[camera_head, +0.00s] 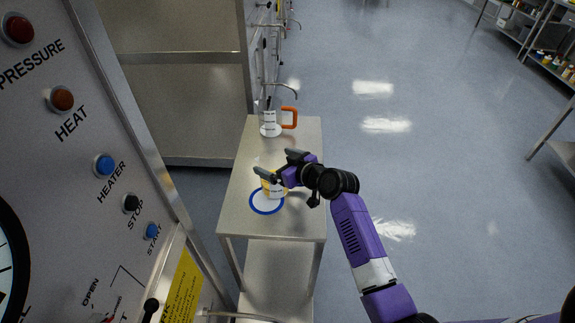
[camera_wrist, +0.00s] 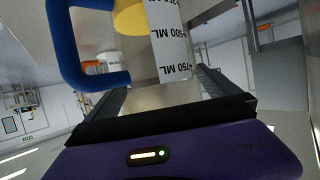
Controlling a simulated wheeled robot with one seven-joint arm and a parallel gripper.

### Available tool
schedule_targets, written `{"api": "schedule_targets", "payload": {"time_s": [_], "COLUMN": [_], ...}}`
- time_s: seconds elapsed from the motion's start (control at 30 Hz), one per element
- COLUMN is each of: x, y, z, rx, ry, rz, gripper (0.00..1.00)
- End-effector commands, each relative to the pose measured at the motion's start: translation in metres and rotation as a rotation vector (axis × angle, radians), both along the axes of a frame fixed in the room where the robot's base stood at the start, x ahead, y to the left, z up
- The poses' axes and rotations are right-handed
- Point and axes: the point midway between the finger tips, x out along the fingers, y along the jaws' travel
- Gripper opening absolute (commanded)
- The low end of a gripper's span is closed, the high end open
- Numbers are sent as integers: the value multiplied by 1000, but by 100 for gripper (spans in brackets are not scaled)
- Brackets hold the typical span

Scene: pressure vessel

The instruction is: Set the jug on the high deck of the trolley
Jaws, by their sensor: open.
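The trolley has a bare metal high deck (camera_head: 240,215) and a lower shelf (camera_head: 280,268). In the wrist view this jug (camera_wrist: 168,45) shows a blue handle and a white measuring scale. My gripper (camera_head: 272,177) is open, with its fingers on either side of the jug. The gripper partly hides the jug in the head view.
A clear jug with an orange handle (camera_head: 270,125) stands at the deck's far end, close to a tap (camera_head: 280,86). The control panel (camera_head: 95,130) rises at the left. Open floor (camera_head: 420,130) lies to the right, with metal shelving (camera_head: 545,50) beyond.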

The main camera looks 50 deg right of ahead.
Motion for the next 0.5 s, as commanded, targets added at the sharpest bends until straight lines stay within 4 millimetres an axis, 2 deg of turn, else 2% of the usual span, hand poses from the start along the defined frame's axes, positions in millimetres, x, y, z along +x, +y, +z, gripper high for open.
{"api": "schedule_targets", "payload": {"time_s": [0.5], "x": [-87], "y": [10], "z": [34], "rx": [0], "ry": [-1], "rz": [-2], "gripper": [100]}}
